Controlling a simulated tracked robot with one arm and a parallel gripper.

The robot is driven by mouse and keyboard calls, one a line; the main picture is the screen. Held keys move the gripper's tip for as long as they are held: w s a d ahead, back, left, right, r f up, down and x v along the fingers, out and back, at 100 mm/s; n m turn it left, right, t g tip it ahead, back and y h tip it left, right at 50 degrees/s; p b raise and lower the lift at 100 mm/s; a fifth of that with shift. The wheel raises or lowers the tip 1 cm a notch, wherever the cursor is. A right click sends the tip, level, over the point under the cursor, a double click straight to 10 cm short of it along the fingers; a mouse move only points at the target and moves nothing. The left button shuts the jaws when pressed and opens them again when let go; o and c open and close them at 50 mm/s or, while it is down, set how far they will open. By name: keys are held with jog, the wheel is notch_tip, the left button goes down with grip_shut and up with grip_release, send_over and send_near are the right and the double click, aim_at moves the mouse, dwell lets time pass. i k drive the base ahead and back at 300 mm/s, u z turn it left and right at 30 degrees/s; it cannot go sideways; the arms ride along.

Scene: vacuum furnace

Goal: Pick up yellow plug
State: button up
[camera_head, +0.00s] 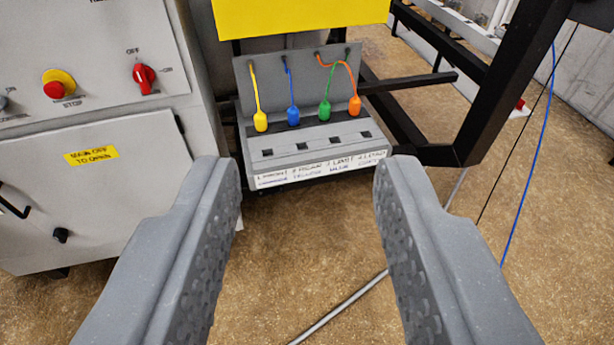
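The yellow plug (260,121) stands at the left end of a row of plugs on a grey socket panel (318,160). A yellow cable runs up from it to the panel's back plate. To its right are a blue plug (293,116), a green plug (324,111) and an orange plug (355,105), each on its own cable. My gripper (308,165) is open and empty, its two grey fingers wide apart. The fingertips appear nearer to me than the panel, and the yellow plug shows between them, left of centre. Nothing touches the fingers.
A grey cabinet (90,190) with a red switch (144,78) and a red stop button (56,86) stands at the left. A black frame (480,100) rises at the right. A yellow board (300,15) is above the panel. Loose cables cross the brown floor (300,270).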

aim_at(260, 120)
jog(key=k, duration=0.55)
jog(key=u, duration=0.6)
jog(key=i, duration=2)
jog(key=z, duration=0.7)
